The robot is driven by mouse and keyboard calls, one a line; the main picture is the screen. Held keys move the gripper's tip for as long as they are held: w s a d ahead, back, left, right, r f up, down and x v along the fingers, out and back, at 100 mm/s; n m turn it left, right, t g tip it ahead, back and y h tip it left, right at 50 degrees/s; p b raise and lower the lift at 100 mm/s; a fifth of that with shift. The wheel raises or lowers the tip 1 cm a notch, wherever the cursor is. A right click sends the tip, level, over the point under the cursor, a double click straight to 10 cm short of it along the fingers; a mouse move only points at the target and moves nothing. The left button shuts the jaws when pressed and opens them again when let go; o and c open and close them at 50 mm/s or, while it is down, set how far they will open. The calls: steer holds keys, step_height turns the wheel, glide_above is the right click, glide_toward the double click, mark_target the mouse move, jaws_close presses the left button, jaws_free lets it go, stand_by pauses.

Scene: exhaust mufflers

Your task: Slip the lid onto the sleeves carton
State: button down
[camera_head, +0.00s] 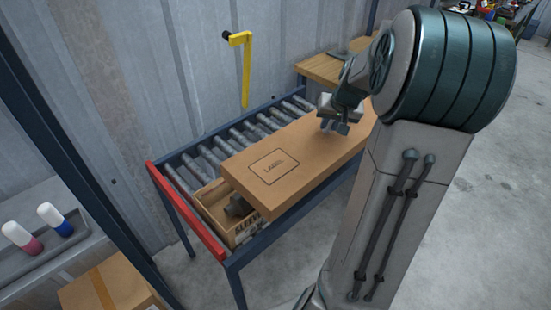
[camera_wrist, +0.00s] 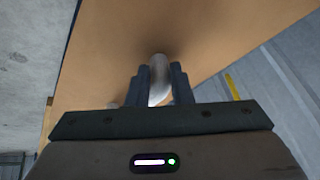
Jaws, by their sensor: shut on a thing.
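The lid (camera_head: 300,150) is a broad brown cardboard slab with a printed "LABEL" frame on top. In the head view it lies above the sleeves carton (camera_head: 243,236), shifted toward the back right. The carton's near left end stays uncovered and shows a dark round part inside. I cannot tell whether the lid touches the carton. My gripper (camera_head: 334,126) is at the lid's far part. In the wrist view my gripper (camera_wrist: 160,75) is shut on a pale rounded handle (camera_wrist: 159,62) against the lid's brown face (camera_wrist: 220,35). The carton's far end is hidden.
The carton stands on a roller conveyor (camera_head: 180,172) with a red end bar (camera_head: 185,212). A yellow bracket (camera_head: 245,68) hangs on the wall behind. A wooden table (camera_head: 325,67) is at the back. A shelf with two bottles (camera_head: 40,228) and a closed box (camera_head: 108,288) are at left.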

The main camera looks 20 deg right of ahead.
mark_target(290, 135)
steer(key=w+a+f, duration=0.1)
steer(key=a+f, duration=0.1)
steer(key=a, duration=0.1)
steer(key=w+a+f, duration=0.2)
steer(key=a, duration=0.2)
steer(key=w+a+f, duration=0.2)
steer(key=a, duration=0.1)
steer(key=shift+w+a+f, duration=0.15)
steer(key=shift+f, duration=0.25)
step_height(290, 135, down, 4)
steer(key=shift+f, duration=0.1)
steer(key=c, duration=1.3)
jaws_free()
steer(key=shift+o, duration=0.2)
